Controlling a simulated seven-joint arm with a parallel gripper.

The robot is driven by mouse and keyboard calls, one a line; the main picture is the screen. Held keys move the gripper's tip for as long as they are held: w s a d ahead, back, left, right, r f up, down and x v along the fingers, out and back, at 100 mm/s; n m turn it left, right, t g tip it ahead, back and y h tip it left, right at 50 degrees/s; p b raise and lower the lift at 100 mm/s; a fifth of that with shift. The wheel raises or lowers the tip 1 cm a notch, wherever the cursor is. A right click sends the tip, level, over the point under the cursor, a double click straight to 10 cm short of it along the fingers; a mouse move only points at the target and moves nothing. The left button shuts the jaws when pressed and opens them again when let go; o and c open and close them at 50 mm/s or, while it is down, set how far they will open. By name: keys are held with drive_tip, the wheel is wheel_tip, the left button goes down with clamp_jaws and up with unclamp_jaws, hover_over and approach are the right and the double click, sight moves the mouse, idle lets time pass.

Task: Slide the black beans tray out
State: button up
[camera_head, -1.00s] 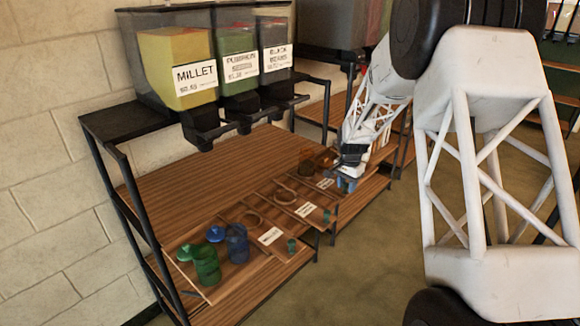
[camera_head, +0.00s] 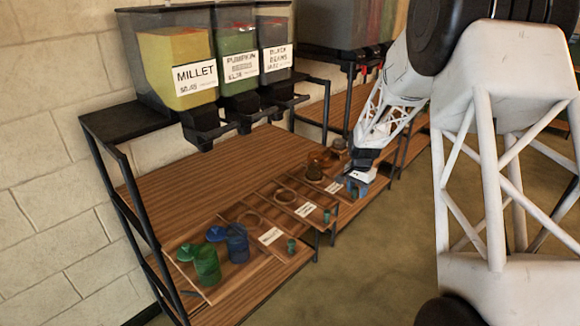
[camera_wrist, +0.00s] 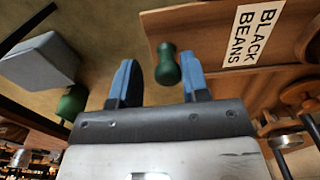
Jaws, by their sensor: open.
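The black beans tray (camera_wrist: 205,35) is a brown wooden board with a white "BLACK BEANS" label (camera_wrist: 251,33) and a green knob (camera_wrist: 167,64) at its front edge. In the head view its label (camera_head: 333,187) shows at the far end of the row of trays. My gripper (camera_wrist: 159,80) is open, with one blue finger on each side of the knob as seen in the wrist view. I cannot tell whether a finger touches it. In the head view my gripper (camera_head: 357,187) is at the tray's front edge and hides the knob.
Two other labelled trays sit nearer: the middle one (camera_head: 306,210) and the near one with green (camera_head: 206,264) and blue (camera_head: 238,243) cups. The dispensers (camera_head: 200,60) hang above the shelf. An amber jar (camera_head: 319,161) stands behind the black beans label. Open floor lies in front.

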drive_tip(key=shift+w+a, duration=0.15)
idle(1.3)
drive_tip(key=shift+r, duration=0.15)
drive_tip(key=shift+r, duration=3.35)
